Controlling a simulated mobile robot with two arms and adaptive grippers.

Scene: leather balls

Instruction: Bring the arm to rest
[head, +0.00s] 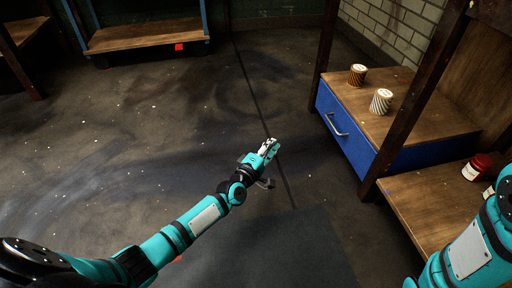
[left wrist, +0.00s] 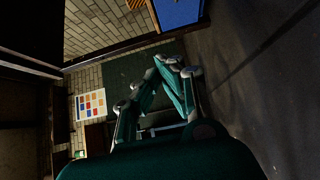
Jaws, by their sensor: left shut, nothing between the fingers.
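My left arm reaches from the lower left to the middle of the head view, over the bare floor. Its gripper (head: 268,148) is shut and empty, apart from any furniture. In the left wrist view the left gripper's fingers (left wrist: 172,66) come together with nothing between them. At the lower right of the head view a teal part of my right arm shows; its gripper is out of view.
A wooden shelf unit with a blue drawer (head: 345,130) stands at the right. A wheeled cart (head: 145,36) stands far left. Open floor surrounds the left gripper.

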